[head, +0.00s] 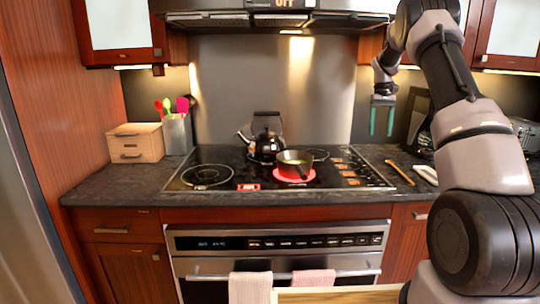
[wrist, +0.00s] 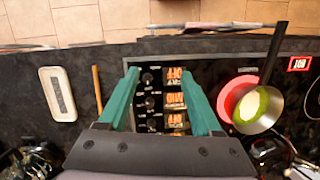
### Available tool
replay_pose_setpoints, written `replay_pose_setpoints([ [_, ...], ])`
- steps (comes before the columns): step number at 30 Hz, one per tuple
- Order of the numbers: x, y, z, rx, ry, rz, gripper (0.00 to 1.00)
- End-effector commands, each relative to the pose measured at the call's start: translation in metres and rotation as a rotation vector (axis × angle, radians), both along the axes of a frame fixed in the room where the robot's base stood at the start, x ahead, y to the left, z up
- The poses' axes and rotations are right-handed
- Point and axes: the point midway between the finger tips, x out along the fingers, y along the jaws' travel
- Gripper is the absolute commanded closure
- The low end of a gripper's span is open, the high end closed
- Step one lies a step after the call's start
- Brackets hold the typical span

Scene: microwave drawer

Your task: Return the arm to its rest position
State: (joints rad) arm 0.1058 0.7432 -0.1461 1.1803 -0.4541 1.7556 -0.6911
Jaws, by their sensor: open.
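My gripper (head: 381,118) has two teal fingers and hangs pointing down above the right rear of the stove, below the range hood. In the wrist view my gripper (wrist: 165,95) is open, with nothing between its fingers. The fingers are apart, high over the stove's control panel (wrist: 150,105). My arm comes in from the right side of the head view and reaches up and back. It touches nothing that I can see.
The cooktop (head: 230,178) holds a black kettle (head: 265,146) and a pot (head: 294,165) on a red burner. A wooden stick (head: 400,173) lies on the right counter. A drawer box (head: 135,143) and utensil holder (head: 177,135) stand left. The range hood (head: 275,16) is overhead.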

Motion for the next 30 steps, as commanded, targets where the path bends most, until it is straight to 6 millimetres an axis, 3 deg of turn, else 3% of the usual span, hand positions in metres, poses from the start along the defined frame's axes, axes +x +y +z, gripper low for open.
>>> replay_pose_setpoints([
  [5, -0.035, 0.023, 0.065, 0.011, -0.111, -0.028, 0.34],
  [9, -0.076, 0.045, 0.111, 0.025, -0.209, -0.058, 0.34],
  [15, -0.144, 0.078, 0.16, 0.054, -0.351, -0.103, 0.34],
  [22, -0.231, 0.112, 0.188, 0.093, -0.512, -0.16, 0.34],
  [30, -0.33, 0.143, 0.182, 0.148, -0.693, -0.237, 0.34],
])
